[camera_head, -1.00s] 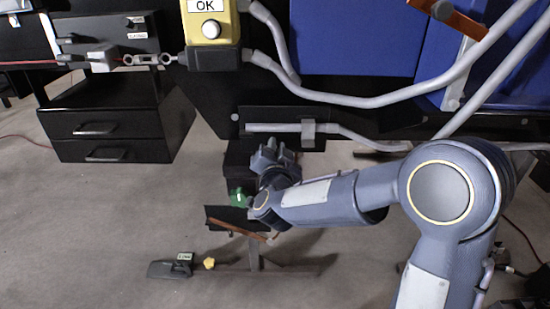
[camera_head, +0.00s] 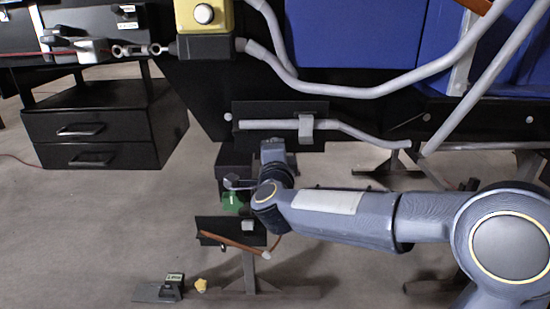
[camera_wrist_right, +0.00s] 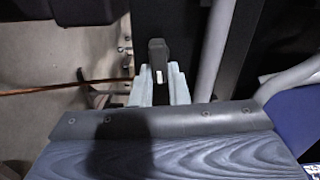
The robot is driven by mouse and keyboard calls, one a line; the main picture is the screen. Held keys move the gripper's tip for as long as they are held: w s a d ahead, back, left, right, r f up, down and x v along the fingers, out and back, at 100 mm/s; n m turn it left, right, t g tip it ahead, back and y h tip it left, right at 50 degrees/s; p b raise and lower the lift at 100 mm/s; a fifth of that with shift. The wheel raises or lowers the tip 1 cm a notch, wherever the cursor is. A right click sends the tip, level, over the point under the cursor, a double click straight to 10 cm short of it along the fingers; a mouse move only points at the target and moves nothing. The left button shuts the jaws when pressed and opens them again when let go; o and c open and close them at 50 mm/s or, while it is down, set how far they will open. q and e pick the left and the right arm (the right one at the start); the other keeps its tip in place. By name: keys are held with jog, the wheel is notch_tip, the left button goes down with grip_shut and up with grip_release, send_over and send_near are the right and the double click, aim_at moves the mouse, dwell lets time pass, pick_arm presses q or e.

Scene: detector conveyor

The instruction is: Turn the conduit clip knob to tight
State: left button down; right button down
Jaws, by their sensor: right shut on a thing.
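My right gripper (camera_head: 275,148) is below the black conduit plate (camera_head: 290,108); its arm comes in from the right. The grey conduit clip (camera_head: 306,128) holds the grey conduit (camera_head: 265,125) on that plate, just above and to the right of the gripper. In the right wrist view a black knob (camera_wrist_right: 157,52) with a small white mark stands between the two pale fingers of the right gripper (camera_wrist_right: 160,85), which is shut on it. In the head view the gripper hides the knob. I cannot read the knob's setting. My left gripper is not in view.
A yellow button box (camera_head: 204,18) and grey pipes (camera_head: 350,92) are above. A green part (camera_head: 233,202) and a brown bar (camera_head: 234,243) are beside and below the wrist. A yellow knob (camera_head: 200,286) is low down. A black drawer unit (camera_head: 95,128) stands left.

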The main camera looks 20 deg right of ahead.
jog(key=shift+f+m+b, duration=0.2)
jog(key=shift+m+b, duration=0.2)
jog(key=shift+m, duration=0.1)
jog(key=c, duration=1.4)
grip_release()
jog(key=shift+r, duration=0.1)
jog(key=p+v, duration=0.1)
jog(key=v, duration=0.6)
jog(key=shift+s+p, duration=0.4)
